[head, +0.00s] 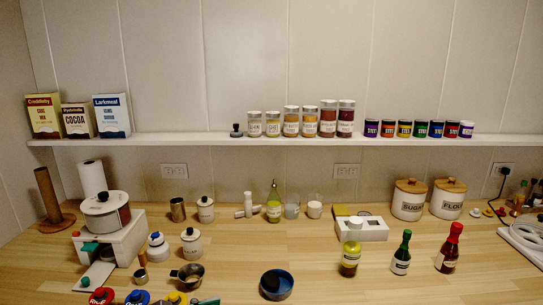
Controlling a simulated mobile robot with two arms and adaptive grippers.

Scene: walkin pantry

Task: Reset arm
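Neither of my grippers shows in the head view, and no arm can be made out. The task line names no object. The wooden counter (330,272) fills the lower part of the view, and a white shelf (200,139) runs along the wall above it.
A blue bowl (277,284) with something dark in it sits near the front. A yellow-green bottle (350,257), a green bottle (401,256) and a red bottle (450,250) stand right of it. A white grinder-like appliance (108,238) stands left. The counter's centre has free room.

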